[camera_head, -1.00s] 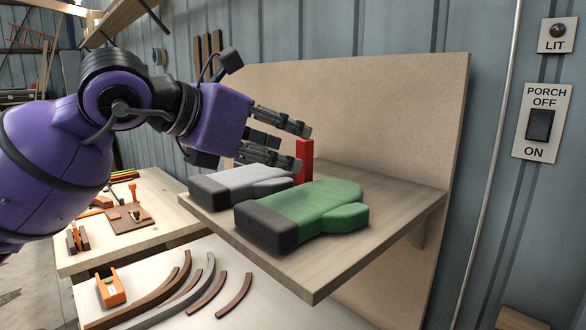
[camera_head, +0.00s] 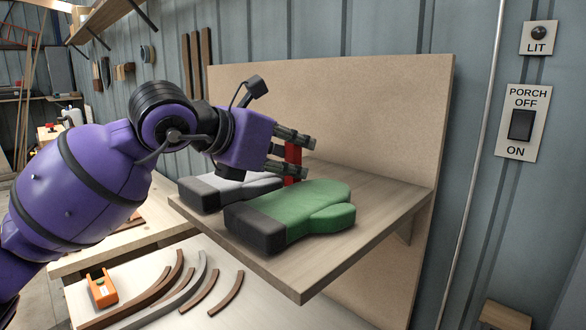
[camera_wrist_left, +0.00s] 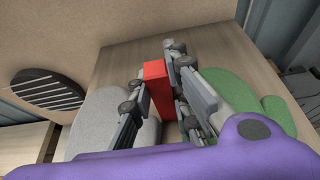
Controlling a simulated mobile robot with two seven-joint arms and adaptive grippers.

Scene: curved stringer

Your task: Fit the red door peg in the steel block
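The red door peg (camera_head: 293,155) stands upright on the wooden shelf, behind the mittens. It also shows in the left wrist view (camera_wrist_left: 158,88). My left gripper (camera_head: 296,157) has its two fingers on either side of the peg. In the left wrist view, the fingers (camera_wrist_left: 155,78) flank the peg closely, and a narrow gap seems to show on the left side. Whether either finger touches it is unclear. My right gripper is not in view. I cannot make out a steel block in these frames.
A green mitten (camera_head: 315,207) and a grey mitten (camera_head: 208,193) lie on the shelf (camera_head: 345,250) close to the peg. An upright board (camera_head: 350,120) stands behind. Below are a bench with curved strips (camera_head: 190,285) and an orange tool (camera_head: 102,288).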

